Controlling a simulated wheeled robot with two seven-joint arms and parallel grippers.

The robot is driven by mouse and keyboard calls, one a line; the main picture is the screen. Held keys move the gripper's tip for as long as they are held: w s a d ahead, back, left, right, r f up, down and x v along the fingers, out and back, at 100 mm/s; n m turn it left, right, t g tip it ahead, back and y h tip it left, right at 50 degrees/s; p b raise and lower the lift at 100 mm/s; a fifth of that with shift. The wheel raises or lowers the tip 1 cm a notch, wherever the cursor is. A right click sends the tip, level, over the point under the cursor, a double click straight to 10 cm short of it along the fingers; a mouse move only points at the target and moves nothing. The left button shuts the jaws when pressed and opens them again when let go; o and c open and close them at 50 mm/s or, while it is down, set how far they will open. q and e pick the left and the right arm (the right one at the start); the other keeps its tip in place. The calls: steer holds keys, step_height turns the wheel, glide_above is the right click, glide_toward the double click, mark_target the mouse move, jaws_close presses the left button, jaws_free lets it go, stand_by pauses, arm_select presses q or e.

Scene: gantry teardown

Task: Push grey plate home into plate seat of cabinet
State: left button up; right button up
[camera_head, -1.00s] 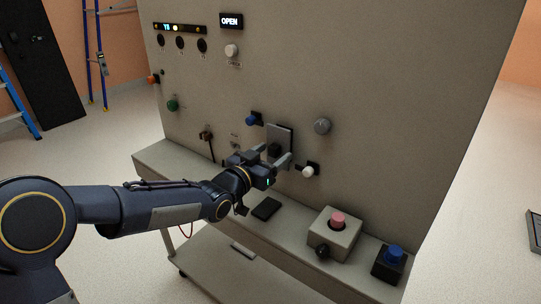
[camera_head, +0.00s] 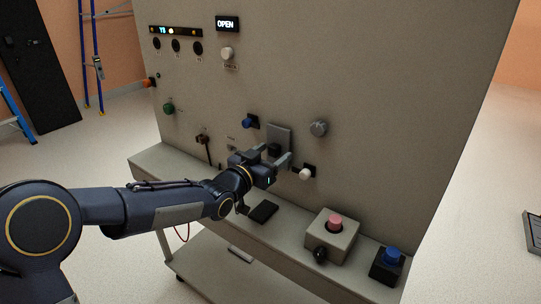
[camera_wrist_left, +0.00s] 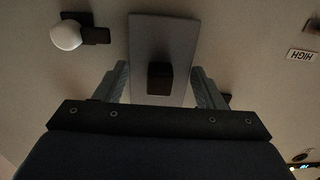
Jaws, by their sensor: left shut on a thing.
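The grey plate (camera_head: 279,136) is a flat upright rectangle at the front panel of the cabinet (camera_head: 390,90). A dark block (camera_head: 274,149) stands out from its face. My left gripper (camera_head: 275,157) has its fingers on both sides of the plate, shut on it. The left wrist view shows the plate (camera_wrist_left: 163,38) and its dark block between the two fingers (camera_wrist_left: 160,92). The plate seat is hidden behind the plate, and I cannot tell how large a gap is left. My right gripper is not in view.
A blue knob (camera_head: 249,122), a grey round knob (camera_head: 319,129) and a white knob (camera_head: 306,174) surround the plate closely. Below, the ledge carries a dark flat block (camera_head: 263,212), a box with a pink button (camera_head: 334,224) and a blue button (camera_head: 391,256).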

arm_select(q)
steer(key=shift+w+d, duration=0.1)
steer(key=shift+w, duration=0.05)
steer(key=shift+w+d, duration=0.1)
steer(key=shift+w, duration=0.05)
steer(key=o, duration=1.1)
steer(key=shift+o, duration=0.2)
